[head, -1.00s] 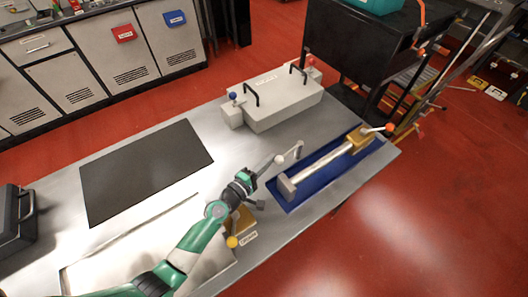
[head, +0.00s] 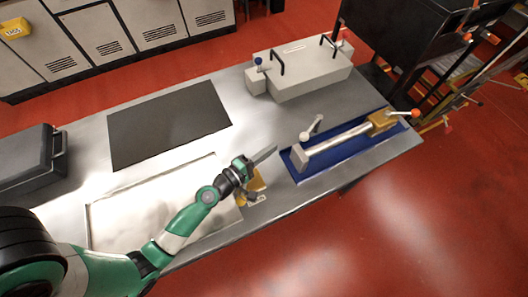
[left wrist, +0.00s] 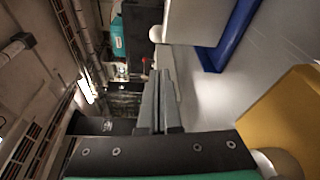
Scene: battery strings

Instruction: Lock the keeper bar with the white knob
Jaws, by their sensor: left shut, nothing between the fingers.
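The white knob (head: 305,136) is on the near end of a short grey keeper bar (head: 315,125), beside the left end of the blue tray (head: 292,165). My left gripper (head: 273,150) is shut and empty, left of the knob with a gap between them. In the left wrist view its fingers (left wrist: 158,75) lie together, and a pale round end that looks like the knob (left wrist: 157,33) shows beyond them. A grey end block (head: 300,158) and a long rod (head: 338,139) lie in the tray. Whether the bar is engaged cannot be told. My right gripper is not in view.
A yellow block (head: 254,184) stands just below my left gripper. A brass clamp with an orange-tipped lever (head: 382,121) is at the tray's far end. A grey case with black handles (head: 310,75) stands behind. A dark mat (head: 170,125) lies flat at left.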

